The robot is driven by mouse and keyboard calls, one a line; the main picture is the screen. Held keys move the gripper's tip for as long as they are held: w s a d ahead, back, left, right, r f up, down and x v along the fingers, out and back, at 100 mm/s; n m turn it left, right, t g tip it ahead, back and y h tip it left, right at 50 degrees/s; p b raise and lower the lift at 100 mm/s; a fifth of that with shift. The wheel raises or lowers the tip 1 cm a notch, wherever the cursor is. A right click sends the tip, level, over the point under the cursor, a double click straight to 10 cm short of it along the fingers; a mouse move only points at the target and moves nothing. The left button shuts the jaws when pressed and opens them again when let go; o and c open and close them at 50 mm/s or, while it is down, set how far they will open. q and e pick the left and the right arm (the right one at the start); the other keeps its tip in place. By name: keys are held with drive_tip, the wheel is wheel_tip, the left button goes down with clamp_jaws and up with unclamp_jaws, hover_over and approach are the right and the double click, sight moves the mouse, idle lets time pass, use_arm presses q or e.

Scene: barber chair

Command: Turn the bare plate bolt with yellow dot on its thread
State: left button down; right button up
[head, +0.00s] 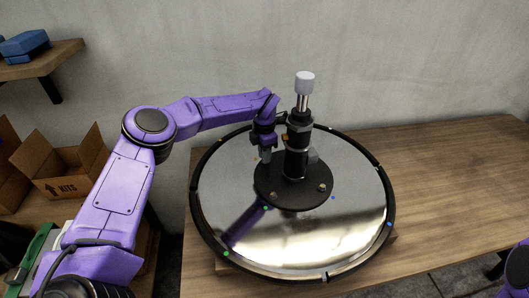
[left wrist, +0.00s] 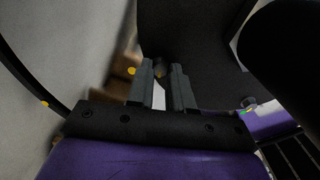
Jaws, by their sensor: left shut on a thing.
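A round black plate (head: 296,200) carries the black upright column (head: 297,165) of the barber chair base and lies on a shiny round disc (head: 350,215). A small yellow dot (left wrist: 131,71) shows on the disc beside the plate in the left wrist view. My left gripper (head: 265,158) points down at the plate's far left edge, beside the column. In the left wrist view its fingers (left wrist: 162,72) are closed around a small dim bolt head (left wrist: 159,69) near that dot. Fingers and shadow hide most of this bolt. My right gripper is out of view.
Other plate bolts stand near a green dot (head: 267,208) and a blue dot (head: 333,197). The column with its silver piston (head: 304,90) rises right of my left gripper. Open cardboard boxes (head: 70,165) stand left. The wooden table (head: 450,180) is clear at right.

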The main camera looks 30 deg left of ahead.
use_arm(q)
drive_tip(key=shift+s+f+m+p, duration=0.1)
drive_tip(key=shift+m+p, duration=0.05)
drive_tip(key=shift+m, duration=0.6)
drive_tip(key=shift+s+f+m+p, duration=0.1)
drive_tip(key=shift+m+p, duration=0.05)
drive_tip(key=shift+m, duration=0.6)
drive_tip(key=c, duration=1)
unclamp_jaws()
drive_tip(key=shift+w, duration=0.2)
drive_tip(key=shift+r, duration=0.1)
drive_tip(key=shift+r, duration=0.2)
wheel_tip(320, 180, up, 10)
drive_tip(key=shift+b, duration=0.7)
